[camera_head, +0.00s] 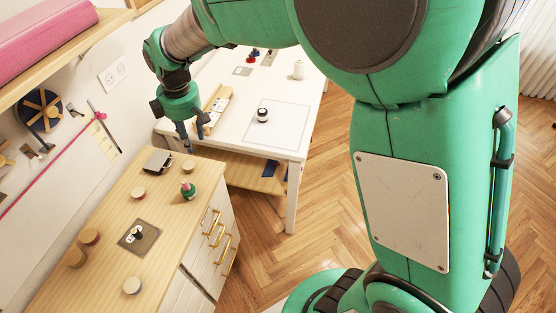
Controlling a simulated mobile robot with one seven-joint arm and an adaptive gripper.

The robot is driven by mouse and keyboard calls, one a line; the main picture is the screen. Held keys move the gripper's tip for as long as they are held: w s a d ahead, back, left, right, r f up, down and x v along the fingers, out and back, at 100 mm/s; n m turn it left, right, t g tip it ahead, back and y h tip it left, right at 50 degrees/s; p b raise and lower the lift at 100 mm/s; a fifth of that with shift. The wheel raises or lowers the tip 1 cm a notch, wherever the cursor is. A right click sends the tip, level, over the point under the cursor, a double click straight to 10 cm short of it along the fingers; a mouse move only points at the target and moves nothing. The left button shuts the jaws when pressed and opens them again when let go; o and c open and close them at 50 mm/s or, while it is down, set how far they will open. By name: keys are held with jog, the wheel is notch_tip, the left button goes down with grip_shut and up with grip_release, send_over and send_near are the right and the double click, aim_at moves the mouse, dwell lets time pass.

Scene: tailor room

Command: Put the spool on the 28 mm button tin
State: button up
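Which item is the spool is not certain. A small green item (188,191) with a reddish top stands upright on the cabinet, below my gripper in the picture. A white cone or spool (298,70) stands at the back of the white table.
The cabinet top (105,210) also holds a dark square mat (148,240) with a black-and-white item and a grey metal object (157,160). The white table (235,110) bears a dark-and-white round item (263,115) and a wooden tray (216,108). A shelf (75,45) juts out at upper left.

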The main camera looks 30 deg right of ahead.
jog(key=s+d+r+m+t, duration=0.1)
jog(key=s+d+r+m, duration=0.3)
jog(key=s+r, duration=0.3)
jog(key=s+d+r+m+t, duration=0.1)
jog(key=s+d+r+m, duration=0.3)
jog(key=s, duration=0.5)
jog(key=s+d+r+m+t, duration=0.1)
jog(key=s+d+m, duration=0.1)
jog(key=s, duration=0.5)
jog(key=s+d+m+t, duration=0.1)
jog(key=s+d+m, duration=0.1)
jog(key=s, duration=0.5)
jog(key=shift+s+r+m, duration=0.15)
jog(key=shift+r+m, duration=0.2)
jog(key=shift+m, duration=0.15)
jog(key=shift+d, duration=0.1)
notch_tip(320, 180, down, 4)
jog(key=b, duration=0.3)
jog(key=shift+r+b, duration=0.15)
jog(key=shift+b, duration=0.2)
